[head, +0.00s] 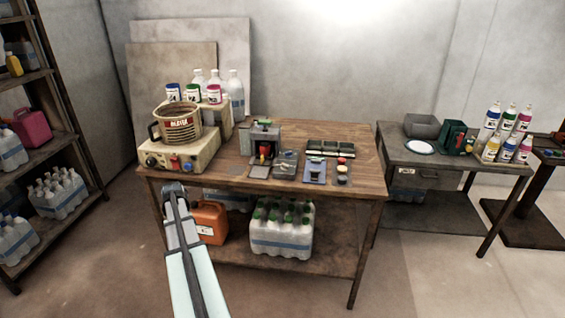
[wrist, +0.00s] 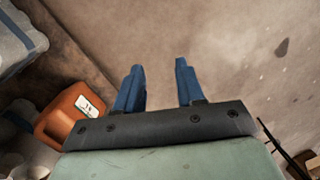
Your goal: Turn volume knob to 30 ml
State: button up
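The volume knob cannot be singled out at this size. A beige machine (head: 190,150) with a brown pot (head: 177,125) on top stands at the table's left end; its front panel has a dark round knob (head: 151,161) and small coloured controls. A dark grey device (head: 264,142) with a red part stands right of it. No scale or ml mark is readable. My gripper (wrist: 159,80) shows two blue fingers, apart, with nothing between them. In the head view my arm reaches up from the bottom, its end in front of the table's left side, below the beige machine, apparently touching nothing.
The wooden table (head: 350,172) also holds small panels and a dark rack (head: 330,148). Beneath are an orange canister (head: 209,222) and bottled packs (head: 281,230). A second table (head: 400,156) stands right, shelves (head: 75,150) left. The floor in front is mostly clear.

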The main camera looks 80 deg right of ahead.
jog(key=s+d+r, duration=0.7)
jog(key=d+r, duration=0.2)
jog(key=d, duration=0.3)
jog(key=m+h, duration=0.2)
send_near(285, 164)
jog(key=shift+t, duration=0.4)
jog(key=f, duration=0.8)
jog(key=shift+s+a+f, duration=0.1)
jog(key=shift+s+f, duration=0.15)
jog(key=shift+s, duration=0.1)
jog(key=shift+c, duration=0.4)
grip_shut()
